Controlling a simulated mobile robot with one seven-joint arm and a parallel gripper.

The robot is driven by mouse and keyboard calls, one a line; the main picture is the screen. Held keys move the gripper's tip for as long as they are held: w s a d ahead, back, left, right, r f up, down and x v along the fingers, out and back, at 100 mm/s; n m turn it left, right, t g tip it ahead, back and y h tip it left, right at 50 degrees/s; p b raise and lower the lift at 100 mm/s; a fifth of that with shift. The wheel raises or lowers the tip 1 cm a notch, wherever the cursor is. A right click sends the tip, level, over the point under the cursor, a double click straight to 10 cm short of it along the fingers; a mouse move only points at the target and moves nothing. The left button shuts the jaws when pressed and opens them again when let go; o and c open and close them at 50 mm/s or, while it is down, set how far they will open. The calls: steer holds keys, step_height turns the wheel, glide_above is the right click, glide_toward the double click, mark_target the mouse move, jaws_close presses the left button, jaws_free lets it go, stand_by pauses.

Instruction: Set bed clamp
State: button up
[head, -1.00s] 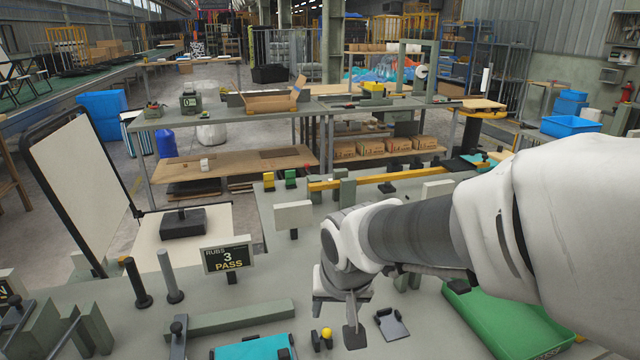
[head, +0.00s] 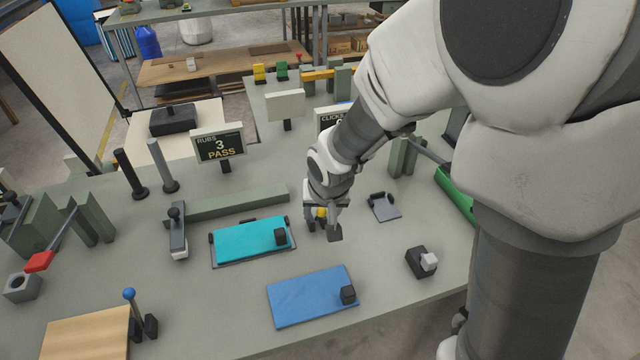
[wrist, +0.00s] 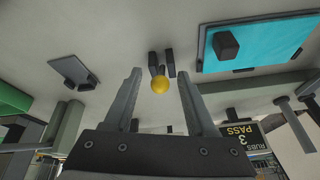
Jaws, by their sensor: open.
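A small yellow ball knob (head: 321,213) stands on a dark two-post bracket on the grey bench. It also shows in the wrist view (wrist: 160,85), with the dark bracket (wrist: 168,64) just beyond it. My gripper (head: 325,225) is low over the bench at this knob. In the wrist view my gripper (wrist: 158,85) is open, with the knob in the gap between its two fingers and clear space on both sides. I see no finger touching the knob. In the head view the fingers partly hide the knob and bracket. No label shows which fixture is the bed clamp.
A teal pad (head: 240,242) on a dark tray lies left of my gripper, and a blue pad (head: 300,300) lies in front. A grey plate (head: 384,208) is to the right. A blue-knobbed lever (head: 130,295) and a "RUBS 3 PASS" sign (head: 218,146) stand leftward.

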jaws_close()
stand_by(1.4)
